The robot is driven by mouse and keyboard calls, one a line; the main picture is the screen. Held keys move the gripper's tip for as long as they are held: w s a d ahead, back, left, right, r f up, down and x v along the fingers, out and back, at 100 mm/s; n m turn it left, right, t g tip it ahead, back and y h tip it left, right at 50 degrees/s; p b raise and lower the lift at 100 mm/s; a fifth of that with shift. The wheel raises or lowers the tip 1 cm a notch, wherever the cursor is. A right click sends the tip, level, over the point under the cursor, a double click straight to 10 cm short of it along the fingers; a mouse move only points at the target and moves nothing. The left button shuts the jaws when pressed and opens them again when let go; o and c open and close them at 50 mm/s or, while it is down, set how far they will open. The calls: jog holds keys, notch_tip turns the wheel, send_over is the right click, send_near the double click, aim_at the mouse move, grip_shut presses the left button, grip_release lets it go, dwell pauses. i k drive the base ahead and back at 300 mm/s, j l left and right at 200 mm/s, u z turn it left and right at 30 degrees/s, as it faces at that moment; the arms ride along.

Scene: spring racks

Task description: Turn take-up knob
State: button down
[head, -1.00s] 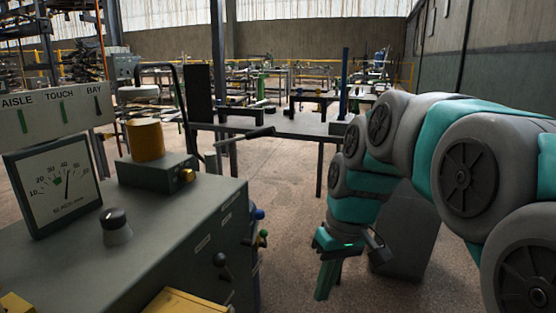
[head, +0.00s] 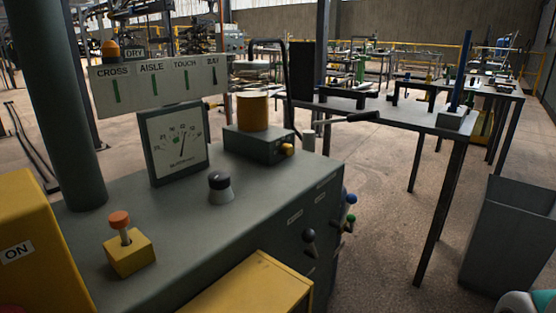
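A round knob with a black top and a pale grey skirt (head: 220,188) stands on the grey console top (head: 262,196), in front of a white dial gauge (head: 178,142); it is probably the take-up knob, though no label on it can be read. The gauge needle points up, slightly right of centre. My gripper is not in view; only a bit of my teal and grey arm shows at the bottom right corner. Nothing touches the knob.
An orange-topped button on a yellow box (head: 130,258) and a yellow drum (head: 253,111) flank the knob. Levers with black, blue and green balls (head: 350,218) stick out from the console's right side. A grey bin (head: 510,235) stands right; open floor lies between.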

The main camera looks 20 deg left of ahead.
aim_at(217, 180)
jog(key=l+u, duration=0.15)
jog(key=u, duration=1.4)
jog(key=k+l+u, duration=0.15)
jog(key=k, duration=0.15)
jog(key=k+l+u, duration=0.1)
jog(key=k+l, duration=0.05)
jog(key=k, duration=0.1)
